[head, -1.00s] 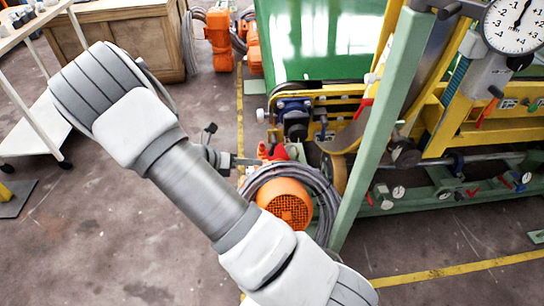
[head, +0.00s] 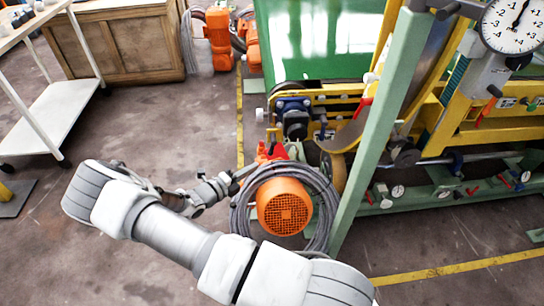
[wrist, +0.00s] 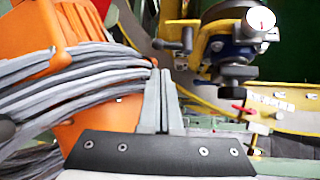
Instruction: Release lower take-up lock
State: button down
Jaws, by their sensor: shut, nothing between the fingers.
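I cannot tell for certain which part is the lower take-up lock. In the wrist view a lever with a red handle (wrist: 243,110) sits right of my fingers, below a blue and black mechanism (wrist: 238,50) on a yellow bracket. The blue and black mechanism also shows in the head view (head: 294,112), at the machine's near end. My gripper (wrist: 163,100) is shut and empty, its fingertips apart from the lever. In the head view my gripper (head: 240,174) is at the left of the cable coil, its tips hard to make out.
An orange motor (head: 284,207) ringed by a grey cable coil (head: 240,220) stands close beside my gripper. A green post (head: 375,125) rises right of it. A dial gauge (head: 516,22) is at upper right. A white cart (head: 45,125) stands left; open floor lies between.

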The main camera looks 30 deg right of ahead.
aim_at(272, 144)
jog(key=b+x, duration=0.2)
jog(key=x, duration=0.6)
jog(key=shift+d+f+b, duration=0.1)
jog(key=shift+d+b, duration=0.1)
jog(key=shift+b, duration=0.2)
jog(key=shift+x, duration=0.85)
